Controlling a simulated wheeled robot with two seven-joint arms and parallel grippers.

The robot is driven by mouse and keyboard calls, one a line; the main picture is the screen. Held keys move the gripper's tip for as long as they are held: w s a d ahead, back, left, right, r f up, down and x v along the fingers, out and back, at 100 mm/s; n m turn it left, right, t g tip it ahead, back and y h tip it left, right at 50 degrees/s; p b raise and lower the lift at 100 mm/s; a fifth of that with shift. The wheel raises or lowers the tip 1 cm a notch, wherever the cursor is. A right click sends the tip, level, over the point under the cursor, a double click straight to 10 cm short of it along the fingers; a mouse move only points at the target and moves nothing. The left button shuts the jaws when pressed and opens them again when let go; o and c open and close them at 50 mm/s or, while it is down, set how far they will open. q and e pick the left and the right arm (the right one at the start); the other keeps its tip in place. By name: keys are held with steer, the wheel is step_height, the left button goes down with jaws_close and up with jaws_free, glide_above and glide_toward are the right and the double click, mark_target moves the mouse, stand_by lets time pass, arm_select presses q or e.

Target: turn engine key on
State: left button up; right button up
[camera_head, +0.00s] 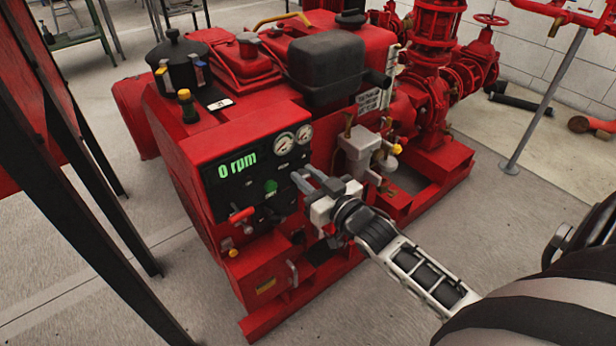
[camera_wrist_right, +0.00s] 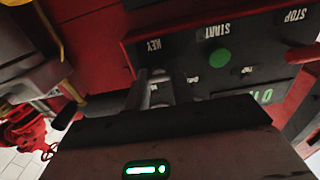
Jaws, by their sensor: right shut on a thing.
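The red engine pumpset carries a black control panel (camera_head: 247,183) with a green "0 rpm" display. The panel also shows in the right wrist view (camera_wrist_right: 225,50), with KEY, START and STOP labels. My right gripper (camera_head: 304,178) is at the panel's right end. In the right wrist view its fingers (camera_wrist_right: 160,85) are just below the KEY label, shut on the engine key. The key itself is mostly hidden between the fingers, so its turn position cannot be told. The green start button (camera_wrist_right: 220,58) is beside the fingers. My left gripper is not in view.
A red lever (camera_head: 242,215) sticks out at the panel's lower left. A grey filter-like part (camera_head: 362,150) stands right of my gripper. Dark posts (camera_head: 70,150) rise at the left. Open concrete floor (camera_head: 180,280) lies in front.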

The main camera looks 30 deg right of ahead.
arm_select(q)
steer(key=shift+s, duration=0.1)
arm_select(e)
steer(key=shift+r+m+p, duration=0.1)
steer(key=shift+m+p, duration=0.4)
steer(key=shift+p, duration=0.1)
steer(key=shift+m+p, duration=0.3)
steer(key=shift+p, duration=0.05)
steer(key=m+p, duration=0.2)
steer(key=m, duration=0.2)
steer(key=shift+p, duration=0.3)
steer(key=shift+d+m+p, duration=0.1)
steer(key=shift+m+p, duration=0.3)
steer(key=shift+m, duration=0.8)
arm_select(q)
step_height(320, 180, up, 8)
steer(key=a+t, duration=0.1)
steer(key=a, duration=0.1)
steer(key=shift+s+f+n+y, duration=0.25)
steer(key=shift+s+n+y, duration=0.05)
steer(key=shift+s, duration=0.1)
arm_select(e)
steer(key=shift+f+m, duration=0.2)
steer(key=shift+m, duration=0.2)
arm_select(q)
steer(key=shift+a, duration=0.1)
